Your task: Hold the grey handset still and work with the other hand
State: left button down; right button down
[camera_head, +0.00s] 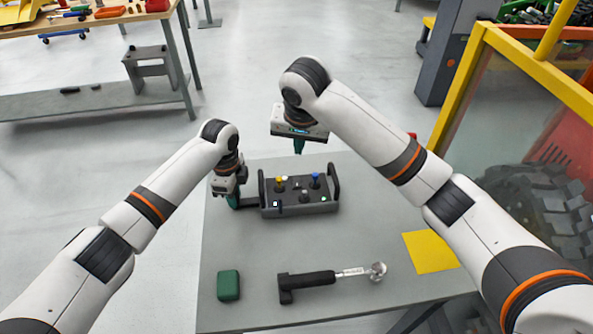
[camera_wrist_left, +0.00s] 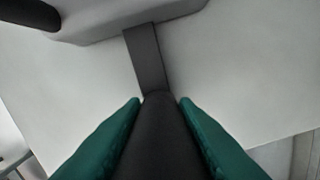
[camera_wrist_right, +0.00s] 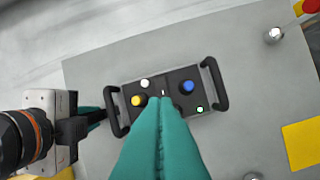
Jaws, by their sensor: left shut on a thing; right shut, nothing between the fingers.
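The grey handset (camera_head: 322,208) is a box with two dark side handles on the grey table (camera_head: 235,245). Its top carries a yellow knob (camera_wrist_right: 138,100), a blue knob (camera_wrist_right: 187,87), a white button (camera_wrist_right: 145,83) and a small lit green spot (camera_wrist_right: 199,109). My left gripper (camera_head: 236,202) is at its left side, shut on a dark grip (camera_wrist_left: 158,130) that a flat bar (camera_wrist_left: 145,60) joins to the handset. My right gripper (camera_head: 298,151) is shut and empty above the handset's far edge. In the right wrist view, its fingers (camera_wrist_right: 165,102) hide part of the handset's near side.
A yellow-framed barrier (camera_head: 458,95) stands at the right.

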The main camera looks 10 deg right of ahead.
aim_at(297, 177)
jog(key=n, duration=0.1)
jog(key=r+n, duration=0.1)
jog(key=n, duration=0.1)
jog(key=shift+s+d, duration=0.1)
jog(key=shift+d, duration=0.05)
jog(key=x, duration=1.4)
jog(key=shift+s, duration=0.15)
jog(key=shift+f, duration=0.1)
jog(key=shift+f, duration=0.2)
jog(key=shift+s, duration=0.75)
